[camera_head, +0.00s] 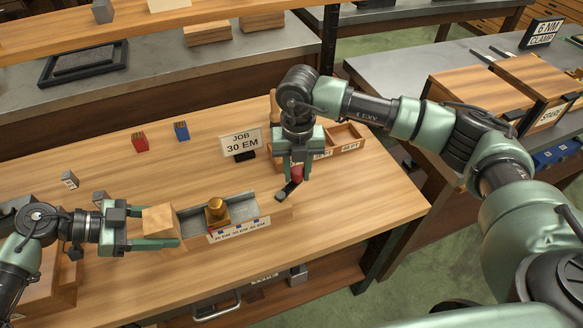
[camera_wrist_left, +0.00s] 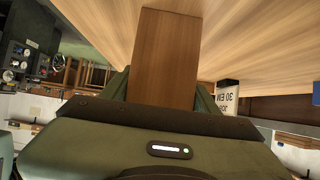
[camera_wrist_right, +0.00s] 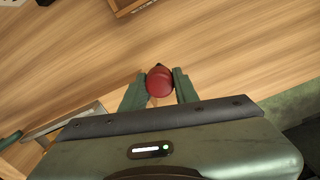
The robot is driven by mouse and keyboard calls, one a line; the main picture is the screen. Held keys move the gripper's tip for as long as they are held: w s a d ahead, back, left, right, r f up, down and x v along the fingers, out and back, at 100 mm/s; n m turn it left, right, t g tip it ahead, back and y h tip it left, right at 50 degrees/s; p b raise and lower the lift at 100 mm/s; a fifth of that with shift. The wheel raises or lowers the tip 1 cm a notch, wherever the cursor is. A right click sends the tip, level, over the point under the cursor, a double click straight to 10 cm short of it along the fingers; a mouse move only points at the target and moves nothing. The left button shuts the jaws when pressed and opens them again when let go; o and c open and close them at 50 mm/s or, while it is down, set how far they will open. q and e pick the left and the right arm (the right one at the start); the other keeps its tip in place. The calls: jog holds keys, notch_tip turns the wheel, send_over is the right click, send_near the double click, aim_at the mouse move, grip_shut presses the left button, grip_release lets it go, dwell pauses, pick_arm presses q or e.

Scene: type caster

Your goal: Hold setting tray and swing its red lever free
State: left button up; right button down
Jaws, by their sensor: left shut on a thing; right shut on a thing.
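The setting tray (camera_head: 245,208) is a grey metal channel on the bench, with a wooden block (camera_head: 158,219) at its left end and a brass piece (camera_head: 217,213) in it. Its front carries a white label strip. My left gripper (camera_head: 160,228) is shut on the wooden block, which also fills the left wrist view (camera_wrist_left: 165,60). The red lever's knob (camera_head: 297,173) is just beyond the tray's right end, with a dark arm (camera_head: 287,191) below it. My right gripper (camera_wrist_right: 159,84) is shut on the red knob (camera_wrist_right: 160,82), its fingers on either side. The lever's pivot is unclear.
A "JOB 30 EM" sign (camera_head: 241,142) stands behind the tray, beside a wooden compartment box (camera_head: 345,138). Red (camera_head: 140,142) and blue (camera_head: 181,131) type blocks stand at the back left. The bench right of the tray (camera_head: 350,205) is clear.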

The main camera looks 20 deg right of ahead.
jog(key=s+m, duration=0.1)
jog(key=m, duration=0.1)
jog(key=s+m, duration=0.1)
jog(key=m, duration=0.2)
jog(key=shift+s+d+m, duration=0.3)
jog(key=shift+s+d, duration=0.05)
jog(key=shift+s, duration=0.05)
jog(key=shift+s+a+m, duration=0.15)
jog(key=shift+s+m, duration=0.35)
jog(key=shift+m, duration=0.55)
jog(key=shift+s+a+m, duration=0.1)
jog(key=shift+s+m, duration=0.4)
jog(key=shift+m, duration=0.55)
jog(key=shift+s, duration=0.1)
jog(key=c, duration=1.1)
grip_release()
jog(key=shift+o, duration=0.2)
notch_tip(320, 180, up, 12)
